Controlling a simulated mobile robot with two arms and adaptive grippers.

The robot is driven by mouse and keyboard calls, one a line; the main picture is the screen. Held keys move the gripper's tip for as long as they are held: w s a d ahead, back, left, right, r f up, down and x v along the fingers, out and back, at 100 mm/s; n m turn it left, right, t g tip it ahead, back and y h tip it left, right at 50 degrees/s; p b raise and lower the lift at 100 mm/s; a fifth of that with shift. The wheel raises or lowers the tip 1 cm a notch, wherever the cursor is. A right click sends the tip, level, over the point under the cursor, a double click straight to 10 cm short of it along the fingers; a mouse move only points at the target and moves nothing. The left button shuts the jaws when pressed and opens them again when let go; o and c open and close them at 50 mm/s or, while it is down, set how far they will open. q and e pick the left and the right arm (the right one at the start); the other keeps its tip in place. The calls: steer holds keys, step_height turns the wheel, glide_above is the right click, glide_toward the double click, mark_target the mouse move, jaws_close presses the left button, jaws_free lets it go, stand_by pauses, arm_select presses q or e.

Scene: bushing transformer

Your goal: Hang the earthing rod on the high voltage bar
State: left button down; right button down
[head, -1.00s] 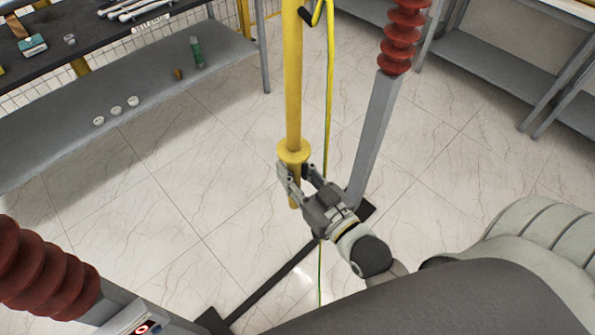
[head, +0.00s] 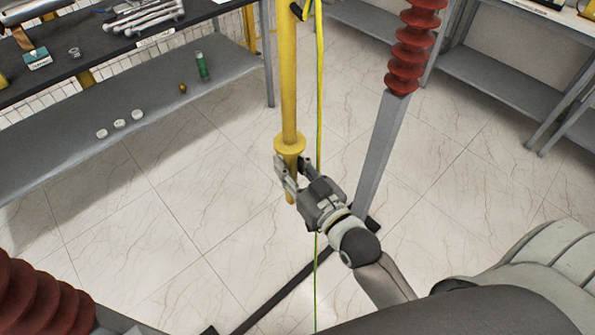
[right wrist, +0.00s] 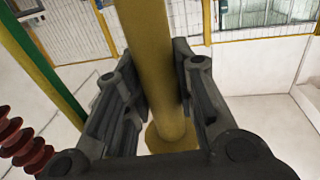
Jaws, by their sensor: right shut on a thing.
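The earthing rod (head: 289,85) is a long yellow pole with a round collar and a yellow-green cable (head: 319,110) beside it. It stands nearly upright in the head view, its top cut off by the picture edge. My right gripper (head: 292,172) is shut on the rod just below the collar. In the right wrist view the rod (right wrist: 148,60) passes between the two fingers of the right gripper (right wrist: 160,105), with the collar (right wrist: 170,138) close by. The high voltage bar cannot be made out in these frames. My left gripper is not in view.
A red ribbed insulator (head: 415,45) on a grey post (head: 385,140) stands right of the rod. Another red insulator (head: 40,300) is at the lower left. A dark workbench (head: 90,55) with a grey lower shelf (head: 160,120) is at left. Grey shelving (head: 500,80) is at upper right.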

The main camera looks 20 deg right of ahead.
steer(key=w+a+f+b, duration=0.1)
steer(key=w+f+b, duration=0.2)
steer(key=w+f, duration=0.1)
steer(key=shift+a+f+b, duration=0.15)
steer(key=shift+a+b, duration=0.15)
steer(key=shift+b, duration=0.1)
stand_by(0.5)
steer(key=shift+w, duration=0.1)
steer(key=c, duration=1.1)
jaws_free()
steer(key=s, duration=0.4)
steer(key=s+d, duration=0.1)
steer(key=s, duration=0.3)
steer(key=s+d, duration=0.1)
steer(key=s, duration=0.3)
steer(key=shift+d, duration=0.15)
steer(key=shift+f, duration=0.1)
